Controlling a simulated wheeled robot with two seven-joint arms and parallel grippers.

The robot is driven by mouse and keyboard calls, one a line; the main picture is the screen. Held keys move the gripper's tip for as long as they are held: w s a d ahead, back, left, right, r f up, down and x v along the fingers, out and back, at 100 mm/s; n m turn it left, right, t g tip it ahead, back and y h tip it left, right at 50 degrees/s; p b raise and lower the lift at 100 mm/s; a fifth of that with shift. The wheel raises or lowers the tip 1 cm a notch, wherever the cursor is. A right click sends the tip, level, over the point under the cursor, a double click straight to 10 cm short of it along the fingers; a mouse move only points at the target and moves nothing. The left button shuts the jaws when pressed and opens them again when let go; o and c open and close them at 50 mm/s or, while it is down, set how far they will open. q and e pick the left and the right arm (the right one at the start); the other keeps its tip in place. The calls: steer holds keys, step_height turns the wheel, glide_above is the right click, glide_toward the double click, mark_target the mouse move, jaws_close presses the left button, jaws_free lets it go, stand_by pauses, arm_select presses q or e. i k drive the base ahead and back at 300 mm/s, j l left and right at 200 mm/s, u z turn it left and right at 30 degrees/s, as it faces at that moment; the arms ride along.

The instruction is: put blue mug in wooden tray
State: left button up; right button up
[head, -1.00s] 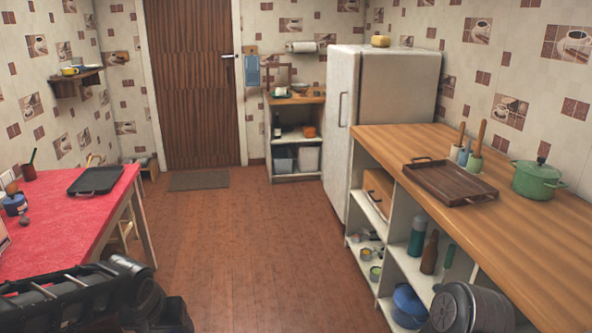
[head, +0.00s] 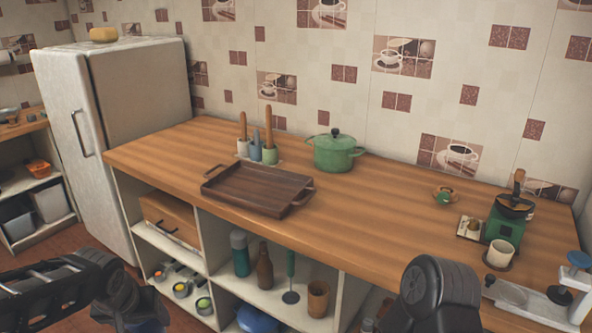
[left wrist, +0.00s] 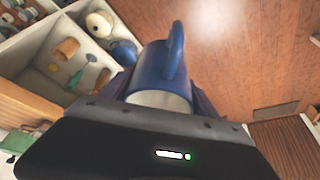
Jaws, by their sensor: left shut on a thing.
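The blue mug (left wrist: 155,70) is held between the fingers of my left gripper (left wrist: 160,97), with its handle pointing up in the left wrist view and its pale inside facing the camera. In the head view my left gripper (head: 143,318) is at the bottom left, low in front of the counter shelves, and the mug is hard to make out there. The dark wooden tray (head: 237,207) lies empty on the wooden counter, beyond and to the right of that gripper. My right gripper is out of view; only part of my right arm shows at the bottom.
The counter (head: 390,225) also bears a green pot (head: 333,153), a holder with utensils (head: 257,150) behind the tray, a green grinder (head: 507,222) and a white cup (head: 500,254). The counter right of the tray is clear. A fridge (head: 120,120) stands at its left end.

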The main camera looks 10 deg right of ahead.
mark_target(239, 184)
steer(key=i+j+z, duration=0.2)
steer(key=j+z, duration=0.2)
steer(key=i+j+z, duration=0.15)
steer(key=j+z, duration=0.2)
steer(key=i+j+z, duration=0.1)
steer(key=j+z, duration=0.7)
steer(key=i+j, duration=0.05)
steer(key=j, duration=0.05)
